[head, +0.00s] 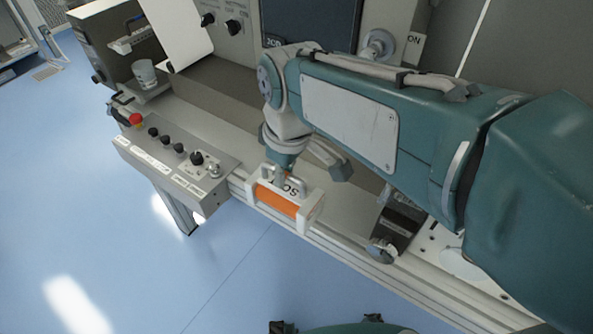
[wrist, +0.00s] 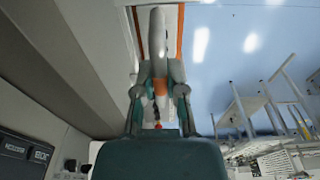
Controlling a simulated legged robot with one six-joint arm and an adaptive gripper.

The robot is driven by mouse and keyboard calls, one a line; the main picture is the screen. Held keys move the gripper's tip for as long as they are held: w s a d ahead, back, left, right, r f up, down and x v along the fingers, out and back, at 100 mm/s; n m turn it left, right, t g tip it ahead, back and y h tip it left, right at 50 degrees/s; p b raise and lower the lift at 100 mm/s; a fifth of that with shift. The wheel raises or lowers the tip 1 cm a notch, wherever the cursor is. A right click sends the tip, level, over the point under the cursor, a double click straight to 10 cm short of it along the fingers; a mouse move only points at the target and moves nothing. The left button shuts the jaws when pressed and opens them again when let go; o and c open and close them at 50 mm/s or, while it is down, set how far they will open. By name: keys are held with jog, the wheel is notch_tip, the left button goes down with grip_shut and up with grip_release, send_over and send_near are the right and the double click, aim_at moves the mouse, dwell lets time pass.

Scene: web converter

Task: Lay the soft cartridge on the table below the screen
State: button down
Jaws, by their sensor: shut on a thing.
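The soft cartridge (head: 277,201) is a white-framed block with an orange side, a handle on top and lettering beginning "SO". My gripper (head: 287,176) is shut on its top handle from above. The cartridge appears over the front rail of the grey table (head: 342,217); I cannot tell whether it touches. The dark screen (head: 310,20) stands behind, at the top, partly hidden by my arm. In the wrist view my gripper (wrist: 160,88) shows in the middle, with the cartridge's orange edge (wrist: 180,32) beyond it.
A control panel (head: 180,155) with black knobs and a red button juts out left of the cartridge. A glass (head: 145,73) stands on a shelf at the upper left. A dark clamp-like block (head: 397,222) sits on the table to the right. Open blue floor lies in front.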

jog(key=w+d+f, duration=0.1)
jog(key=w+f, duration=0.6)
jog(key=w+d+f, duration=0.1)
jog(key=w+f, duration=0.3)
jog(key=shift+d+f, duration=0.25)
jog(key=shift+d, duration=0.1)
jog(key=c, duration=0.7)
grip_release()
jog(key=shift+a+f, duration=0.1)
jog(key=shift+a, duration=0.15)
jog(key=shift+d, duration=0.1)
